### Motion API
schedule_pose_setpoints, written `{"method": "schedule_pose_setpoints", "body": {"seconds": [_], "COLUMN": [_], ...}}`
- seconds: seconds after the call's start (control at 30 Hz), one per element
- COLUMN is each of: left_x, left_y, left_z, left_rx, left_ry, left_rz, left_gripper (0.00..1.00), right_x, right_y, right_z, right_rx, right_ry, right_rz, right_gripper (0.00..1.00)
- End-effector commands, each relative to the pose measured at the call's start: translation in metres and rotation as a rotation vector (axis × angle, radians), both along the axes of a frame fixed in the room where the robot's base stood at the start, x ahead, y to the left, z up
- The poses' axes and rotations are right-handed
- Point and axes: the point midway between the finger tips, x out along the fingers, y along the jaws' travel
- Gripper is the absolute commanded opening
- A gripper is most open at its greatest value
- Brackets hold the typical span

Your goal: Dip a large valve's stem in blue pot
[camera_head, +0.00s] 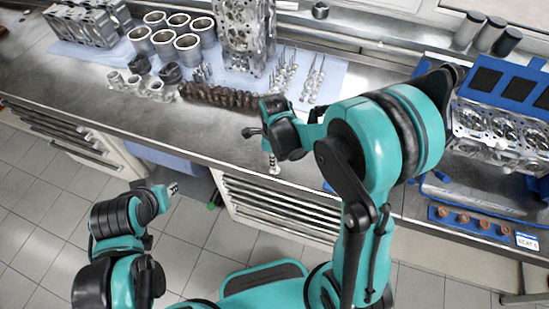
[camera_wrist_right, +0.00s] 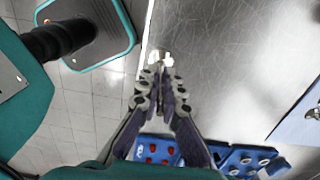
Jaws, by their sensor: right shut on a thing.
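My right gripper (camera_head: 268,140) is at the front edge of the steel bench. It is shut on a small metal part (camera_head: 274,167) that looks like a valve and hangs below its fingers. In the right wrist view the fingertips (camera_wrist_right: 157,72) are close together, with bright metal (camera_wrist_right: 160,60) at their tips. More valves (camera_head: 313,78) stand in rows on the pale blue mat at the back. My left gripper (camera_head: 172,188) is low in front of the bench, away from the parts; its jaw opening is unclear. I cannot make out a blue pot in either view.
Cylinder liners (camera_head: 187,47), a camshaft-like dark shaft (camera_head: 222,96) and an engine head (camera_head: 245,35) lie on the bench. A blue rack with copper-coloured pieces (camera_head: 462,218) is at the right front edge. Bare bench steel (camera_head: 110,105) shows at left.

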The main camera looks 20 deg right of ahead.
Motion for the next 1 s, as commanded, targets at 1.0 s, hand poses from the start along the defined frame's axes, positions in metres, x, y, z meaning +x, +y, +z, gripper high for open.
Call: {"method": "schedule_pose_setpoints", "body": {"seconds": [1.0], "left_x": [0.0001], "left_y": [0.0], "left_z": [-0.0078], "left_rx": [0.0], "left_ry": [0.0], "left_rz": [0.0], "left_gripper": [0.31], "right_x": [0.0], "right_y": [-0.0001], "right_z": [-0.0079], "right_rx": [0.0], "right_ry": [0.0], "right_rz": [0.0], "right_gripper": [0.0]}}
